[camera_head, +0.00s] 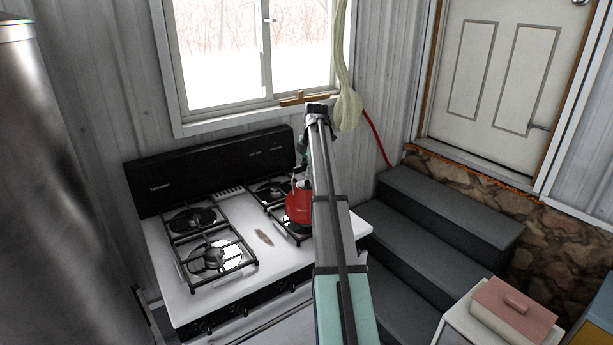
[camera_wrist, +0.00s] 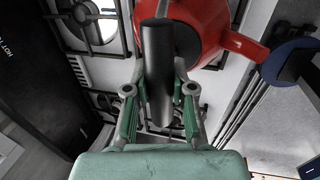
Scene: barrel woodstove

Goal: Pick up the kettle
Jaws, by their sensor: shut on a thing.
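The red kettle (camera_head: 298,205) is at the right burners of the white stove, partly hidden behind my arm in the head view. I cannot tell whether its base touches the grate. In the wrist view, the red kettle body (camera_wrist: 185,30) and its spout fill the top, just beyond my gripper. My gripper (camera_wrist: 160,88) has its green-padded fingers on both sides of the kettle's dark handle (camera_wrist: 158,65) and is shut on it. In the head view the fingers are mostly hidden by my arm.
The stove (camera_head: 262,262) has several black grates and a dark back panel (camera_head: 215,165) below the window. Dark grey steps (camera_head: 430,220) lie to the right. A pink-lidded box (camera_head: 515,308) stands at the lower right. A pale green hanging cloth (camera_head: 346,105) is behind my arm.

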